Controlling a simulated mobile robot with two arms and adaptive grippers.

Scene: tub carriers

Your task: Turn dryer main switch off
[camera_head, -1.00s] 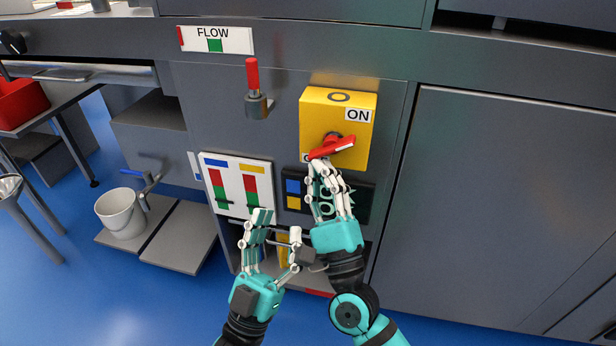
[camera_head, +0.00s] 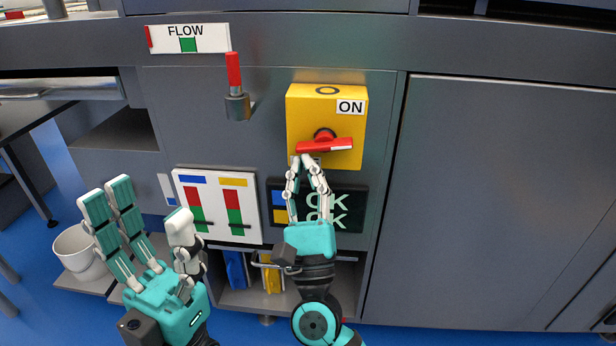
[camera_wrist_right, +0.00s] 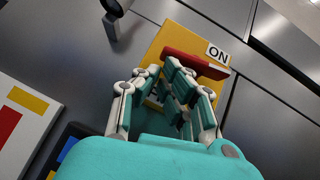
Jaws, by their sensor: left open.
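The main switch is a yellow box (camera_head: 304,110) with a red rotary handle (camera_head: 336,145) on its front. The handle lies almost level, its right end slightly higher. A white ON label (camera_head: 350,107) is at the upper right of the box and a ring mark at the top. My right gripper (camera_head: 302,160) is just below the handle's left end, its fingertips close together at or touching it; whether they clasp it I cannot tell. In the right wrist view the fingers (camera_wrist_right: 168,80) cover part of the handle (camera_wrist_right: 205,68). My left gripper (camera_head: 150,205) is open and empty at the lower left.
A red-handled lever (camera_head: 234,70) stands left of the box, below the FLOW sign (camera_head: 188,38). A gauge panel (camera_head: 240,205) and a dark OK display (camera_head: 345,208) are below. A white bucket (camera_head: 75,250) is behind my left gripper. The right cabinet front (camera_head: 490,200) is clear.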

